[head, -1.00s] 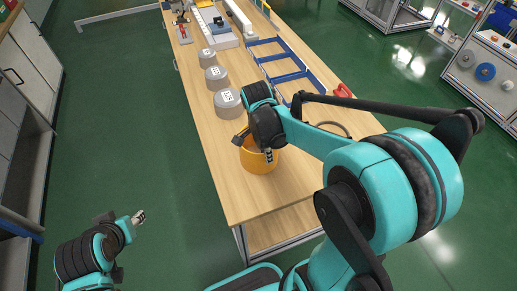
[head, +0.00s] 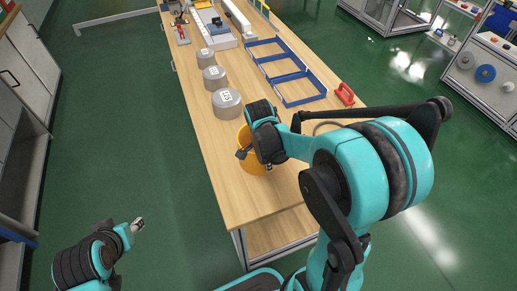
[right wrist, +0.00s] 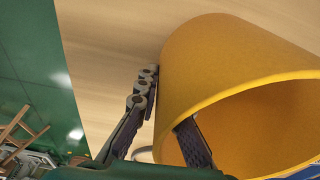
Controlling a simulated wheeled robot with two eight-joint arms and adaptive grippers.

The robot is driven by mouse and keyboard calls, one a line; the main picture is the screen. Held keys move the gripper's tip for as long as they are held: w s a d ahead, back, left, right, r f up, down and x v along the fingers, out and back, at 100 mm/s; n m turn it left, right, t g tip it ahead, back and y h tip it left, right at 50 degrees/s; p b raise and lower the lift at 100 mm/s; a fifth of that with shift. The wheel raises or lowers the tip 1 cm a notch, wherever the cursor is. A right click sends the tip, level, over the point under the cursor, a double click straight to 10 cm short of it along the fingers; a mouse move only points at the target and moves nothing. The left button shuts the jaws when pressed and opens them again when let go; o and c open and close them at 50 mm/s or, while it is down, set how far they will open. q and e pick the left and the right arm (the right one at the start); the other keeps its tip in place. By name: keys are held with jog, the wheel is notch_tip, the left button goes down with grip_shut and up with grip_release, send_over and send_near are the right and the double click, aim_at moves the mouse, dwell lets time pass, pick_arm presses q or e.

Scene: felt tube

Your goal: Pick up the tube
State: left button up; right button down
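The yellow-orange felt tube (head: 246,137) is on the near end of the wooden table, partly hidden by my right gripper (head: 256,160). In the right wrist view the tube (right wrist: 235,60) shows its open end and hollow inside. One finger of my right gripper (right wrist: 168,105) is outside the tube wall and the other is inside the opening. The fingers look apart with the wall between them, and a gap shows beside the outer finger. My left gripper (head: 138,226) is over the floor at the lower left, away from the table; its fingers are too small to read.
Several grey round pieces (head: 227,103) stand in a row along the table's left side. A blue frame (head: 300,88) and a red-handled item (head: 345,93) lie to the right. The wooden table (head: 225,190) is bare at its near end.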

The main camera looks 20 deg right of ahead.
dwell(0.4)
jog(key=shift+r+p, duration=0.35)
jog(key=shift+r, duration=0.2)
jog(key=s+d+r+p, duration=0.5)
jog(key=s+d+r, duration=0.2)
jog(key=d+r, duration=0.2)
jog(key=shift+s+r, duration=0.15)
jog(key=shift+r, duration=0.3)
